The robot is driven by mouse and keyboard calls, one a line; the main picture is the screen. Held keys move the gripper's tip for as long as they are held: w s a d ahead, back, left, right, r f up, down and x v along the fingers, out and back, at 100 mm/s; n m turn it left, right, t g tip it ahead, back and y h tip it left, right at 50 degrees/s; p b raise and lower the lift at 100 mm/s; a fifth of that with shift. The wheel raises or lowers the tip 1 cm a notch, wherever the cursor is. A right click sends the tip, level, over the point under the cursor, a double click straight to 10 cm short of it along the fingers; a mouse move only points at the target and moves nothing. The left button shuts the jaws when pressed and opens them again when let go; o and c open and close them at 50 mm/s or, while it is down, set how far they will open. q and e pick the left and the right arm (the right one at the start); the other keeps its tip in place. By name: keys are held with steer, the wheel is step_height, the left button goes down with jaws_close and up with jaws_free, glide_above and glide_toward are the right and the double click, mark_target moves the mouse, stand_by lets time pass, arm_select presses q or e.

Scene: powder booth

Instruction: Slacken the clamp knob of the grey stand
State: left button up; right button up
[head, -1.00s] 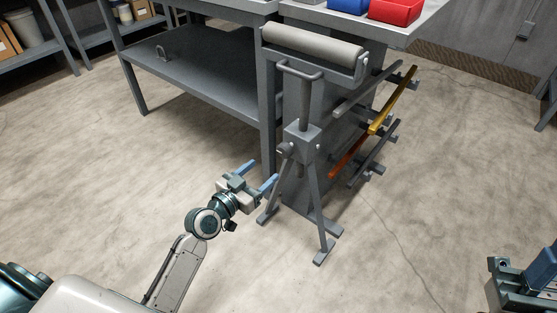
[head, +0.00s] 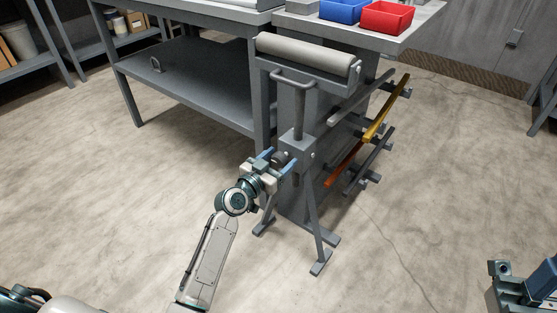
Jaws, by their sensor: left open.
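The grey stand (head: 298,142) is upright on the floor in the middle of the head view, with a roller (head: 305,53) on top, a post and splayed legs. Its clamp knob (head: 281,157) is a small dark round part on the left side of the clamp block. My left gripper (head: 279,160) is open, its two blue fingers on either side of the knob. Whether they touch it I cannot tell, as the fingers partly hide it. My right gripper (head: 525,283) is partly in view at the lower right corner, away from the stand.
A grey workbench (head: 190,85) stands behind on the left. A cabinet behind the stand carries a blue bin (head: 343,10) and a red bin (head: 386,17). Several bars, one yellow (head: 388,108) and one orange (head: 343,167), lie on a rack just right of the stand. Open floor lies in front.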

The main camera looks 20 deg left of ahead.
arm_select(q)
steer(key=c, duration=1)
steer(key=shift+o, duration=0.2)
